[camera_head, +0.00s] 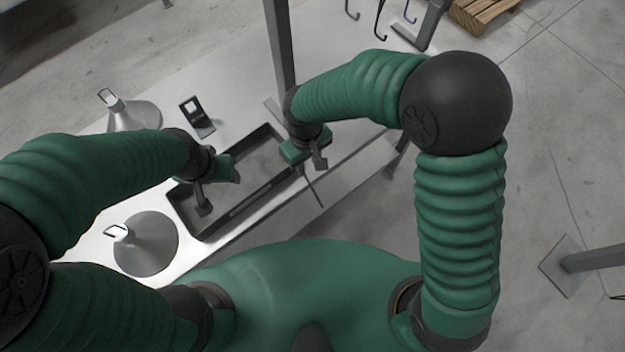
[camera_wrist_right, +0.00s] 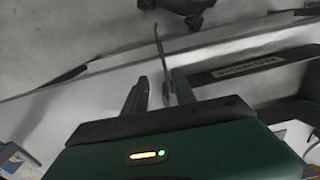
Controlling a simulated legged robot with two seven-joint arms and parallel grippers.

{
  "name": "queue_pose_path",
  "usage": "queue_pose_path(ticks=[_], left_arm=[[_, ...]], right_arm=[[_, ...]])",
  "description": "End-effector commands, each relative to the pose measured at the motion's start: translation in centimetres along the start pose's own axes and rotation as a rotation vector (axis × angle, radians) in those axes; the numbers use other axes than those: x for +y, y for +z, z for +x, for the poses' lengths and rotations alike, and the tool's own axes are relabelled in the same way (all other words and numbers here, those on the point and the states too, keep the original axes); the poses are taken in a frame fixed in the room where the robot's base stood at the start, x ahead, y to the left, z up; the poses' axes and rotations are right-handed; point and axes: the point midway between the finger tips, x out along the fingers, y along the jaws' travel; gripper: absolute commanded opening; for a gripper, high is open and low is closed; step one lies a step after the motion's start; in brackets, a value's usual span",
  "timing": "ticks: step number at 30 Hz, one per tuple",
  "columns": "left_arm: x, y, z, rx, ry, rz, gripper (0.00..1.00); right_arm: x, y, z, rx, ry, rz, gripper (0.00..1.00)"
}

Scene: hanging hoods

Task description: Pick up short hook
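A thin dark rod, apparently the short hook (camera_wrist_right: 159,48), shows between the fingers of my right gripper (camera_wrist_right: 160,78) in the right wrist view. A gap shows between it and the left finger; it lies close to the right finger. In the head view the hook (camera_head: 313,192) slants down from my right gripper (camera_head: 316,158), past the front edge of the table. Its upper end is hidden by the gripper. My left gripper (camera_head: 210,187) is over the dark tray (camera_head: 235,213); its fingers are too unclear to tell their opening.
The tray stands on a white table (camera_head: 85,230). Two grey conical hoods with light handles, one at the back (camera_head: 138,115) and one in front (camera_head: 147,245), stand at left. A dark bracket (camera_head: 197,118) lies behind the tray. An upright post (camera_head: 280,50) rises near my right gripper. Several hooks hang at top.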

Motion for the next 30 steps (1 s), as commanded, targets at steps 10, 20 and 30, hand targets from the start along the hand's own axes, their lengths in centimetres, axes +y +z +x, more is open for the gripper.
queue_pose_path(ticks=[10, 20, 30], left_arm=[[-0.1, 0.0, 0.0, 0.0, 0.0, -0.002, 0.5], [0.0, 0.0, 0.1, 0.0, 0.0, -0.001, 0.5], [-0.1, 0.0, 0.1, 0.0, 0.0, -0.001, 0.5]], right_arm=[[0.0, 0.9, 5.0, 0.0, -0.003, -0.003, 0.33], [-0.1, 0.7, 6.4, 0.004, -0.002, -0.001, 0.33], [-0.1, 0.6, 6.4, 0.004, -0.002, -0.002, 0.0]])
